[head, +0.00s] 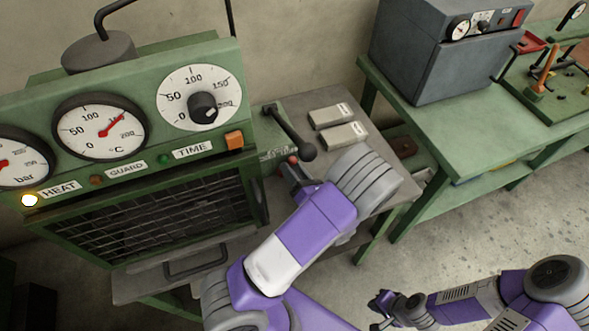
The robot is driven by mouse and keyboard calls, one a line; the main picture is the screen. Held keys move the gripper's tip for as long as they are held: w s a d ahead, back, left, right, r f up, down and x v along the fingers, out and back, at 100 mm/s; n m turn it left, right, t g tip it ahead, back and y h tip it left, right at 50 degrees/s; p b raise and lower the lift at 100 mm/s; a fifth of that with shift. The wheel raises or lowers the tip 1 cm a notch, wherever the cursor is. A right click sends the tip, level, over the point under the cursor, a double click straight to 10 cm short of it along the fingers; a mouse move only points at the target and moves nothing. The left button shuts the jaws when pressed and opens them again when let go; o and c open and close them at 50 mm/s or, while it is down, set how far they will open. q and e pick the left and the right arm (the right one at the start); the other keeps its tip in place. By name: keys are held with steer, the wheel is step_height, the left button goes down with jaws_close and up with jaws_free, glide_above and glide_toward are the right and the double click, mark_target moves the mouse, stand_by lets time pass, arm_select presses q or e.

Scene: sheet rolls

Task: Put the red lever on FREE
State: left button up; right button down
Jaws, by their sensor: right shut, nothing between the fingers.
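A small red part (291,159), which may be the red lever's tip, shows beside the green machine's right side. My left gripper (293,172) is right at it, and the gripper and wrist hide most of what lies there. I cannot tell whether its fingers are open or shut, or whether they touch the red part. A pale marked plate (277,155) lies just left of it; its wording is too small to read. My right gripper (380,309) is shut and empty, low over the floor at the bottom.
The green machine (150,80) with dials stands left. Two pale labelled blocks (343,135) lie on the grey bench. A green table (440,130) with a grey box (435,60) stands right.

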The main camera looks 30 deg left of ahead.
arm_select(q)
steer(key=shift+o, duration=0.4)
steer(key=shift+d, duration=0.1)
steer(key=shift+s+d, duration=0.1)
steer(key=shift+d, duration=0.2)
steer(key=p+v, duration=0.1)
steer(key=v, duration=0.5)
steer(key=shift+s+d, duration=0.2)
steer(key=shift+d, duration=0.15)
